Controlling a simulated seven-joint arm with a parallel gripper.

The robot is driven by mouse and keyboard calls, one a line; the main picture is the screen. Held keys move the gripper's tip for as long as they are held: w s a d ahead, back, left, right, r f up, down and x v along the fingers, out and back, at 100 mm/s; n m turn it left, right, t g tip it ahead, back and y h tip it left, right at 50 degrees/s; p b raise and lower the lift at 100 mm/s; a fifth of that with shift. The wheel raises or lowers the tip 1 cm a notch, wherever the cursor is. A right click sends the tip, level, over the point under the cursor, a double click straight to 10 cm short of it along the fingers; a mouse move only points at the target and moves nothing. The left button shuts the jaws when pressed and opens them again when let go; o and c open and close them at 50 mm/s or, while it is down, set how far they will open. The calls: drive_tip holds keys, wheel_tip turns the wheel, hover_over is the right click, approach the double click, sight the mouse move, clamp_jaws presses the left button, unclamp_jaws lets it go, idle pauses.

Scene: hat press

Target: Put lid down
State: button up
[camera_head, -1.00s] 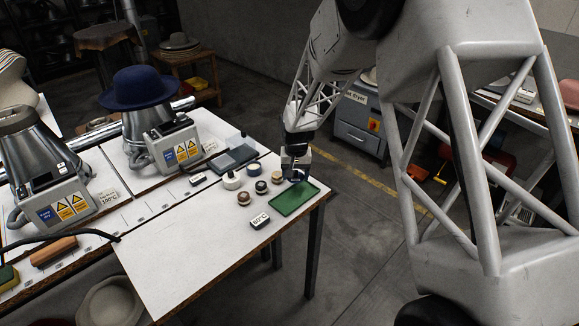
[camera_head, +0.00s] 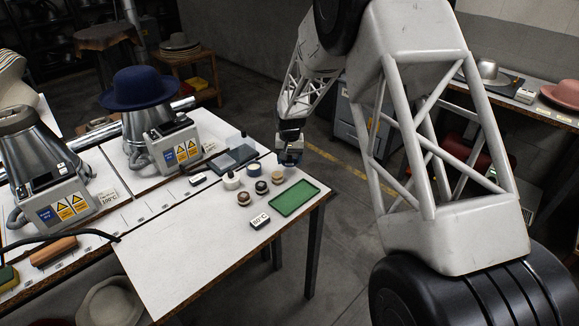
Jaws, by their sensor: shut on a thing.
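My gripper (camera_head: 290,163) is over the far right corner of the white table (camera_head: 190,245), just beyond the green tray (camera_head: 295,198). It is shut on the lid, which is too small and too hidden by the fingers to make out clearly. The green tray looks empty.
An 80°C sign (camera_head: 260,221) stands in front of the jars. A grey tray (camera_head: 232,158) lies behind them. Hat presses stand at left, one bearing a blue hat (camera_head: 138,88). The table's front part is clear.

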sight(289, 162)
drive_tip(key=shift+f, duration=1.75)
drive_tip(key=shift+f, duration=0.1)
drive_tip(key=o, duration=0.9)
wheel_tip(289, 162, up, 12)
drive_tip(key=shift+r, duration=0.15)
